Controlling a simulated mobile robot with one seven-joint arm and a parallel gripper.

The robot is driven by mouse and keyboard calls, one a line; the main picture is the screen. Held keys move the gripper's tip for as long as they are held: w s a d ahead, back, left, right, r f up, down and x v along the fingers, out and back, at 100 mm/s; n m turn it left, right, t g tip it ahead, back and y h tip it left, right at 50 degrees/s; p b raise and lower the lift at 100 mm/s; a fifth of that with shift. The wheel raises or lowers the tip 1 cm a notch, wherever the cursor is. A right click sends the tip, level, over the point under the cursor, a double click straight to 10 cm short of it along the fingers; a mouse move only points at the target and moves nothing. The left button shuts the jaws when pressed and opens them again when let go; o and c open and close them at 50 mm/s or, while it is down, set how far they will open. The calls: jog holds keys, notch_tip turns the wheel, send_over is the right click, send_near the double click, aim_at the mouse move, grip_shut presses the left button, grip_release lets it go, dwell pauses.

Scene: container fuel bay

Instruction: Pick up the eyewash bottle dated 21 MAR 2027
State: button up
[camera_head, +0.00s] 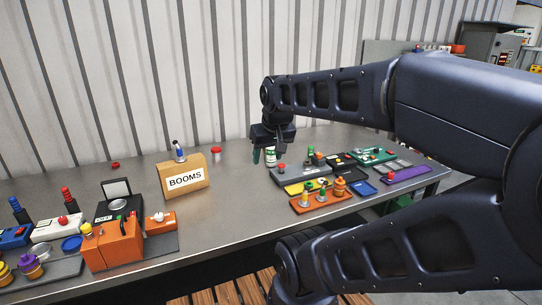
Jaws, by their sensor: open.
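My gripper (267,150) points down over the back middle of the metal bench and is open. A small white bottle with green on it (270,157) stands just below and between the fingers, or slightly behind them; I cannot tell which. No contact is clear. Its upper part is partly hidden by my gripper. A green-topped item (310,152) and an orange-topped green item (318,158) stand on the grey tray to its right. Any dates are too small to read, so I cannot tell which is the 21 MAR 2027 eyewash bottle.
A grey tray (292,178) and an orange tray (325,204) with several small items lie right of my gripper. Bare bench (236,190) lies between. The corrugated wall (200,70) is behind.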

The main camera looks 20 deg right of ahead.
jog(key=w+d+r+m, duration=0.2)
jog(key=w+d+r, duration=0.1)
jog(key=w, duration=0.7)
jog(key=m+g+h, duration=0.2)
jog(key=m+h, duration=0.1)
jog(key=m, duration=0.5)
send_over(271, 151)
jog(key=w, duration=0.1)
jog(key=f, duration=1.3)
jog(key=shift+w+a+f, duration=0.1)
jog(key=shift+a+f, duration=0.1)
jog(key=shift+f, duration=0.15)
jog(key=shift+x, duration=3)
jog(key=shift+h, duration=0.3)
grip_shut()
